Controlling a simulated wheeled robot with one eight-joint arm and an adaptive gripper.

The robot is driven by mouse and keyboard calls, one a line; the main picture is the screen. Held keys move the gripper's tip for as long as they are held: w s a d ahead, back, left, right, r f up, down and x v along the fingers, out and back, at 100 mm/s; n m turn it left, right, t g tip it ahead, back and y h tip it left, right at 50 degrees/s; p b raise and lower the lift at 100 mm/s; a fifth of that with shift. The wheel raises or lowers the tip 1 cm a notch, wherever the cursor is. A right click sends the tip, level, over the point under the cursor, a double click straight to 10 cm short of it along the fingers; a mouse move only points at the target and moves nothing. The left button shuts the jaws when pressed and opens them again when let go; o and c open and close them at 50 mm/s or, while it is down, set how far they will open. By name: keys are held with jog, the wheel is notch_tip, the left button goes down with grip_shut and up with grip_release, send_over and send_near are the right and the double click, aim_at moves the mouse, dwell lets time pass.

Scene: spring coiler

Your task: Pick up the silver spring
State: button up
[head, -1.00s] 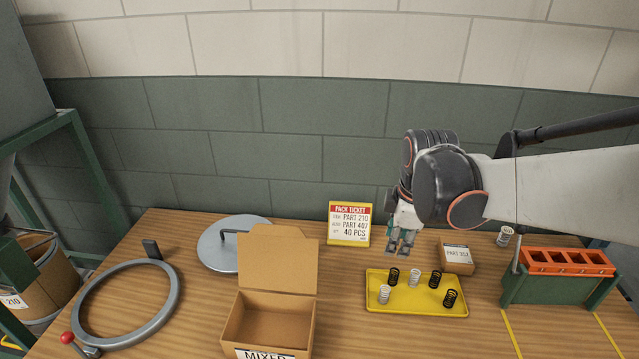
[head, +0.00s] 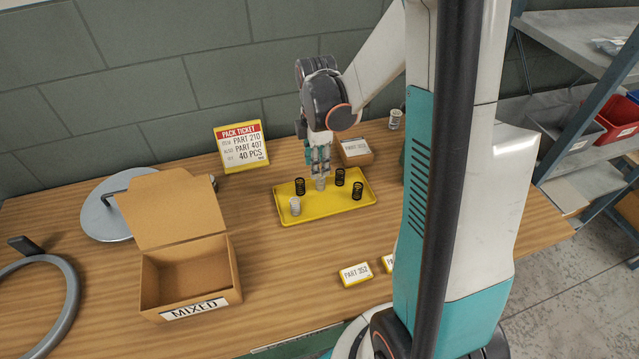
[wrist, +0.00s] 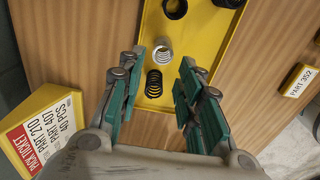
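The yellow tray (head: 345,205) holds black springs and two silver springs. One silver spring (head: 321,185) stands mid-tray, just under my gripper's fingertips. Another silver spring (head: 294,206) stands near the front left. The black springs include one at the left (head: 300,187) and one at the right (head: 357,191). My gripper (head: 320,170) points down over the tray. In the wrist view, my gripper (wrist: 158,88) is open and empty, fingers wide apart. A silver spring (wrist: 162,51) shows ahead of the fingers, with a black spring (wrist: 154,83) in line between them.
An open cardboard box labelled MIXED (head: 190,275) stands left of the tray. The pack ticket (head: 241,147) stands behind it, and a small carton (head: 355,151) sits behind the tray. A yellow PART 352 label (head: 355,274) lies in front.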

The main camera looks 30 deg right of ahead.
aim_at(320, 179)
jog(key=shift+s+d+f+b, duration=0.15)
jog(key=shift+f+b, duration=0.55)
jog(key=shift+f, duration=1.05)
jog(key=shift+s+d+f+b, duration=0.15)
jog(key=shift+f+b, duration=0.5)
jog(key=shift+f, duration=1.1)
jog(key=c, duration=0.8)
